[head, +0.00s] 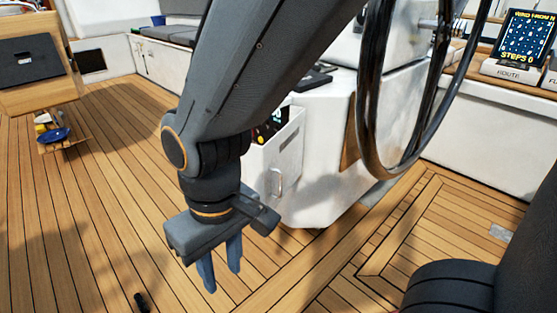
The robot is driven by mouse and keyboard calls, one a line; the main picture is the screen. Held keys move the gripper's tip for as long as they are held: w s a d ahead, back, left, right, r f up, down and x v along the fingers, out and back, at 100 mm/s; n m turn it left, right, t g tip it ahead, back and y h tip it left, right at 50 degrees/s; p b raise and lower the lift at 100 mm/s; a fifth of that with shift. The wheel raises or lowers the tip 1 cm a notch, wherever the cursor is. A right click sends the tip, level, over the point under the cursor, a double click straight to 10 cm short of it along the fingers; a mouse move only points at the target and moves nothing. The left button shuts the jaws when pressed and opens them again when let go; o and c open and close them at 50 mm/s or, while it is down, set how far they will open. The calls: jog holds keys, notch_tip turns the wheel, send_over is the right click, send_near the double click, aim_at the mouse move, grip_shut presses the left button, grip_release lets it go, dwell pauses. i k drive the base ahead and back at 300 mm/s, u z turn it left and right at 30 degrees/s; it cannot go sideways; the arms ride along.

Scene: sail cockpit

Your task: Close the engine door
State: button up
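A white door panel (289,157) with a small upright handle stands on the left side of the white steering console (330,150). It appears swung out from the console. Dark panel parts with small coloured lights (268,128) show at its upper left. My arm hides part of the panel and the area beside it. My gripper (222,281) points down over the deck, to the left of and lower in the picture than the door handle. Its two blue fingers are apart with nothing between them, and it looks clear of the door.
A large steering wheel (371,100) stands at the console's right. A wooden table (30,95) is at left, with a blue bowl (55,135) low beneath it. A small dark object (141,302) lies on the deck in front. The teak deck (110,190) at left is mostly clear.

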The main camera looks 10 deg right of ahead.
aim_at(273, 168)
jog(key=z, duration=1.6)
jog(key=k, duration=1.1)
jog(key=u, duration=1.1)
jog(key=i, duration=0.5)
jog(key=u, duration=0.05)
jog(key=k, duration=0.4)
jog(key=u, duration=0.5)
jog(key=i, duration=0.95)
jog(key=z, duration=0.85)
